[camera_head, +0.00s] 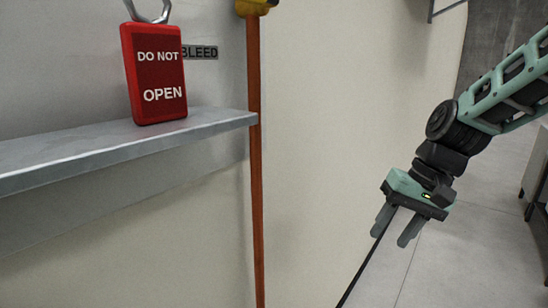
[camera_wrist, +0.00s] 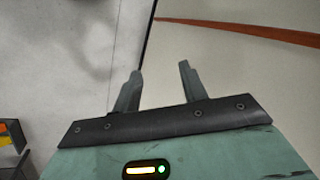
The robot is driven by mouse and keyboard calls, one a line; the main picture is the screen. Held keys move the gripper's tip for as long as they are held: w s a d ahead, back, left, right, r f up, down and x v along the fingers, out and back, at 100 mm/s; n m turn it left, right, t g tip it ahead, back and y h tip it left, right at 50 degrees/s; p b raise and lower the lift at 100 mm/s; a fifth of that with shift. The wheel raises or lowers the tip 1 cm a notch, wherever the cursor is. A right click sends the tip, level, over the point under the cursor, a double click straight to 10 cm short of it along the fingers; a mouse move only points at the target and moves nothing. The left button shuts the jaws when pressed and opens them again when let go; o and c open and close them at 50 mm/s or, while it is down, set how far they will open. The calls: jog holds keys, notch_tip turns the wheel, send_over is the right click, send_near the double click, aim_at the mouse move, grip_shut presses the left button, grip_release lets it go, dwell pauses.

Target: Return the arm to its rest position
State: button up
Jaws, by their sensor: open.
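My arm reaches in from the upper right in the head view, bent at the wrist. My gripper (camera_head: 392,232) points downward over the floor, right of the copper tube. The copper tube (camera_head: 256,160) runs upright along the pale wall, well left of the gripper. It crosses the upper right of the wrist view (camera_wrist: 240,30), clear of the fingers.
A metal shelf (camera_head: 110,142) juts from the left wall with a red "DO NOT OPEN" padlock (camera_head: 155,75) on it. A "BLEED" label (camera_head: 200,52) and yellow fitting (camera_head: 255,7) are above. A dark-framed unit (camera_head: 536,185) stands far right. Floor (camera_head: 460,255) around the gripper is clear.

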jog(key=s+d+f+n+t+h, duration=0.1)
jog(key=s+d+f+t+h, duration=0.1)
jog(key=s+d+f+h, duration=0.5)
jog(key=s+a+r+n+g+y, duration=0.2)
jog(key=s+a+n, duration=0.6)
jog(key=s+a, duration=0.6)
jog(key=shift+s+a+r+y, duration=0.35)
jog(key=shift+a+r+y, duration=0.15)
jog(key=shift+y, duration=0.3)
